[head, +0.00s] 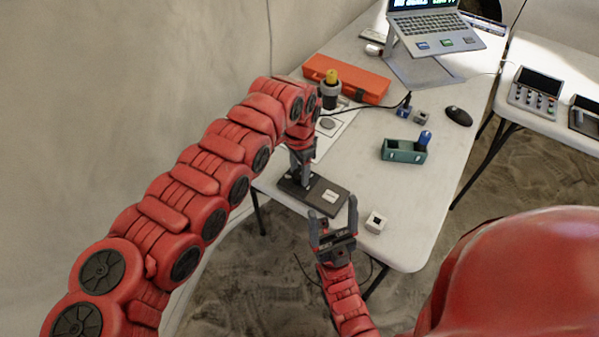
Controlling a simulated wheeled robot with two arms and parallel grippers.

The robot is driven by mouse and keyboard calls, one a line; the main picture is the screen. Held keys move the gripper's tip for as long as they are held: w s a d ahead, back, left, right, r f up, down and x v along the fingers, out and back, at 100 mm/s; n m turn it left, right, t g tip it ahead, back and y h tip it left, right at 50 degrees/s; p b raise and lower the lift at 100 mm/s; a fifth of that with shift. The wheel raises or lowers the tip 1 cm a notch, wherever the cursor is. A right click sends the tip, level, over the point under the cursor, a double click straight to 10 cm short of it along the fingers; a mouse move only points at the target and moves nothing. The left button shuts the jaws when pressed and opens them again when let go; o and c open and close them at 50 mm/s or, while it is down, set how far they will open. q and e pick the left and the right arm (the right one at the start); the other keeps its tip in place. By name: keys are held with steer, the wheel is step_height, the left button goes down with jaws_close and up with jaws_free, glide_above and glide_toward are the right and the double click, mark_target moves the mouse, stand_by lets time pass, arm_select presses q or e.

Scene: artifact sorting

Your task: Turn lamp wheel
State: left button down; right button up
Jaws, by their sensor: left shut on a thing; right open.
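A dark flat base (330,197) with a pale label lies at the table's near left edge, and a short dark upright part rises from it. I take this to be the lamp stand. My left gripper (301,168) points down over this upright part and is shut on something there. The wheel itself cannot be made out, as my gripper and red arm cover that spot. My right gripper (333,217) is open and empty, fingers pointing up the picture, in front of the base near the table's edge.
A dark cylinder with a yellow top (331,84) stands behind my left wrist, beside an orange case (365,84).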

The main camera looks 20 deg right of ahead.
mark_target(299, 174)
stand_by(0.3)
arm_select(q)
steer(key=shift+c, duration=1.7)
jaws_free()
step_height(299, 174, up, 18)
steer(key=b, duration=0.1)
steer(key=shift+f, duration=0.25)
steer(key=shift+f, duration=0.1)
